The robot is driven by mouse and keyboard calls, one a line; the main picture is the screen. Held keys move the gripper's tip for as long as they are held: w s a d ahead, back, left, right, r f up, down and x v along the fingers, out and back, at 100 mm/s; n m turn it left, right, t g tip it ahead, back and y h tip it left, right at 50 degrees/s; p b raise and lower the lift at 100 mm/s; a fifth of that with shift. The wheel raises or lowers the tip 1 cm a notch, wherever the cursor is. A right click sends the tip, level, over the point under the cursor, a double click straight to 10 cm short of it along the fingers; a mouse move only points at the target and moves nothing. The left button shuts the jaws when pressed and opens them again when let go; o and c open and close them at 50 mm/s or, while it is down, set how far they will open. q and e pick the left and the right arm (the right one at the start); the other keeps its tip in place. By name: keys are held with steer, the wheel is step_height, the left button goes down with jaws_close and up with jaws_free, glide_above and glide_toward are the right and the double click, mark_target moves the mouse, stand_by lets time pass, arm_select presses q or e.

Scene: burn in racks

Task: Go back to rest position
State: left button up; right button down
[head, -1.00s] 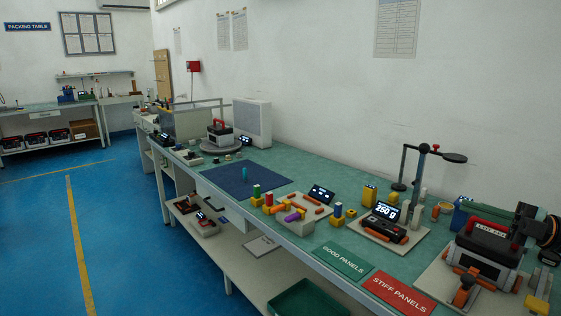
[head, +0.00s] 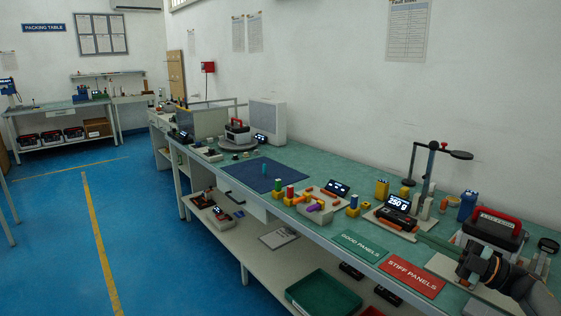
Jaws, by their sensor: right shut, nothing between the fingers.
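My right arm comes in from the lower right corner. My right gripper (head: 424,239) points left over the bench, between the scale station and the red sign. Its slim fingers are together, with nothing visible between them. The gripper and forearm partly cover the board under the grey and black case with a red handle (head: 492,232). My left gripper is not in view.
The long green bench holds a scale reading 250 g (head: 398,204), a lamp stand (head: 429,170), a blue mat (head: 262,176), a green sign (head: 361,246) and a red sign (head: 412,278). A green bin (head: 323,293) is on the lower shelf. Blue floor at left is open.

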steer(key=s+a+f+m+t+h+p, duration=0.25)
steer(key=s+a+f+m+h, duration=0.2)
steer(key=a+f+m, duration=0.35)
steer(key=s+a+f+m+t+h+p, duration=0.25)
steer(key=a+f+m+h, duration=0.25)
steer(key=f, duration=0.4)
arm_select(q)
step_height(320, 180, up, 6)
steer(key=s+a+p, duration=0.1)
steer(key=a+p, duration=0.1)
steer(key=p, duration=0.1)
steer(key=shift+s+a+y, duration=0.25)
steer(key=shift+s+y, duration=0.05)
arm_select(e)
steer(key=s+a+f+m+g+h, duration=0.2)
steer(key=s+f+m+g, duration=0.1)
steer(key=s, duration=1)
steer(key=s+a+f+m+g+h, duration=0.1)
steer(key=s+f+m+g+h, duration=0.2)
steer(key=s+f, duration=0.4)
steer(key=s+m+g, duration=0.1)
steer(key=s+m, duration=0.1)
steer(key=s, duration=0.4)
steer(key=shift+a+f+m+h, duration=0.35)
steer(key=shift+a+f+m, duration=0.05)
